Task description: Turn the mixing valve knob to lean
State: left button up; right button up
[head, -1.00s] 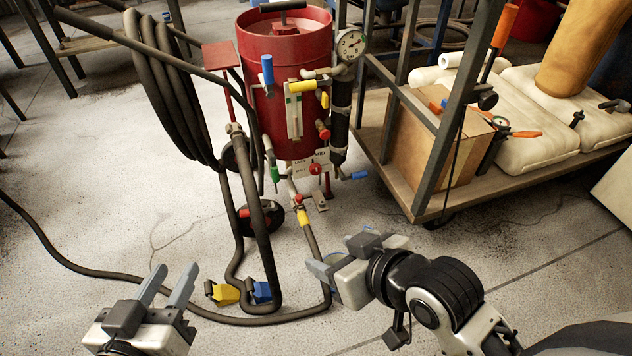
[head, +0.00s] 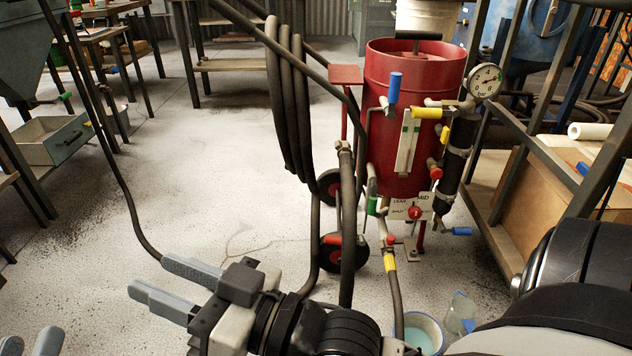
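The mixing valve knob (head: 415,213) is small and red, on a white label plate (head: 427,203) low on the front of the red blast pot (head: 402,150). The plate reads LEAN and SHUT on the left and MID at upper right. The knob's exact pointing direction is too small to tell. My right gripper (head: 149,275) is open and empty, over the floor well left of the knob, with fingers pointing left. My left gripper (head: 30,342) shows only its spread fingertips at the bottom left corner; it is open and far from the knob.
A pressure gauge (head: 486,81), a blue-handled lever (head: 394,88) and yellow-handled valves surround the pot. Black hoses (head: 290,110) hang left of it. A cart with a cardboard box (head: 541,205) stands right. A bucket (head: 424,333) and clear bottle (head: 460,312) stand on the floor below.

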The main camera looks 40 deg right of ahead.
aim_at(415, 212)
jog(key=u, duration=0.85)
jog(key=k, duration=0.4)
jog(key=z, duration=1.7)
